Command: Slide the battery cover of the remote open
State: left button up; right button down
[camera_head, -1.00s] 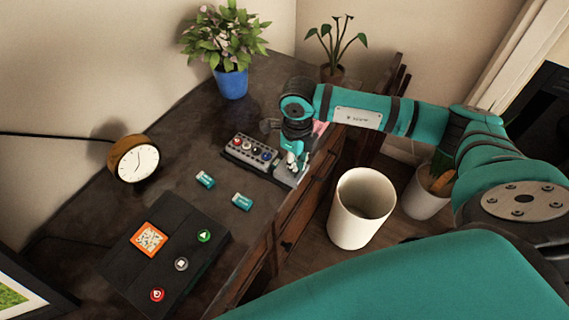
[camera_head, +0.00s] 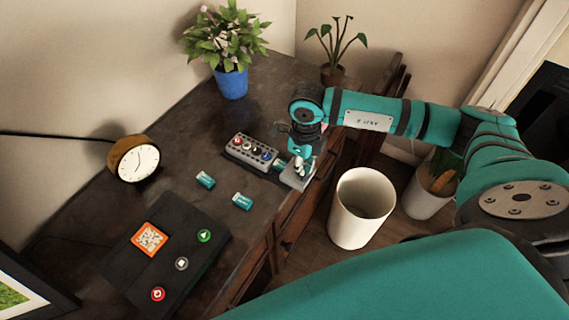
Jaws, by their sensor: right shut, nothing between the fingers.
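The remote (camera_head: 238,156) is a grey box with a row of coloured buttons, lying on the dark desk towards its right edge. Its light grey cover (camera_head: 297,183) sits at the right end, with a gap between it and the button part. A bit of teal shows in that gap. My right gripper (camera_head: 299,170) points down over the cover. Its fingers are shut with nothing between them, and their tips are at or very near the cover; exact contact is hard to tell. My left gripper is out of view.
Two small teal blocks (camera_head: 205,179) (camera_head: 242,201) lie on the desk (camera_head: 165,180) left of the remote. A black box with round buttons (camera_head: 182,264), a clock (camera_head: 137,162) and a blue-potted plant (camera_head: 231,82) stand around. A white bin (camera_head: 361,210) stands beyond the desk's right edge.

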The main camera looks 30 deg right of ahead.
aim_at(307, 176)
jog(key=shift+s+d, duration=0.4)
jog(key=shift+s, duration=0.35)
notch_tip(307, 176, up, 7)
jog(key=p, duration=0.4)
dwell(0.5)
jog(key=shift+w, duration=0.1)
